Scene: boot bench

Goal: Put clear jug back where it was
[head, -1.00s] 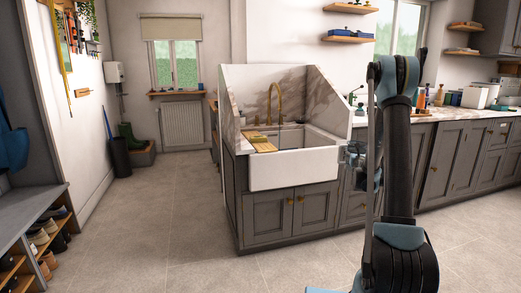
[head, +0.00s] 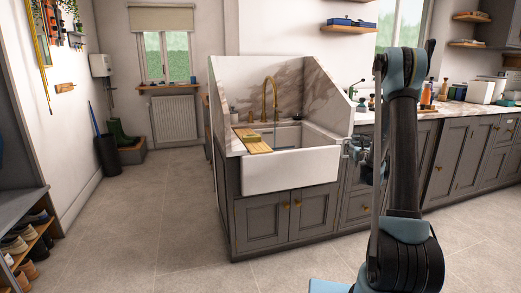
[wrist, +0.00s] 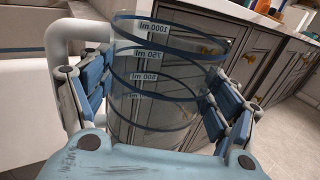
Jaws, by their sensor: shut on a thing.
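The clear jug (wrist: 160,90) fills the middle of the wrist view. It is see-through, with dark blue bands and white ml markings, and a pale handle on its left. My gripper (wrist: 158,100) has its blue-padded fingers on both sides of the jug and is shut on it. In the head view my gripper (head: 358,152) is partly hidden behind my arm, beside the right end of the white sink. The jug is hard to make out there. The jug is held in front of the grey cabinets, with the floor below to the right.
A white sink (head: 290,170) with a brass tap (head: 271,95) and a wooden board (head: 253,141) stands in the middle. A marble counter (head: 455,108) with bottles and boxes runs right above grey cabinets. A shoe bench (head: 22,205) is at left. The floor (head: 150,215) between is clear.

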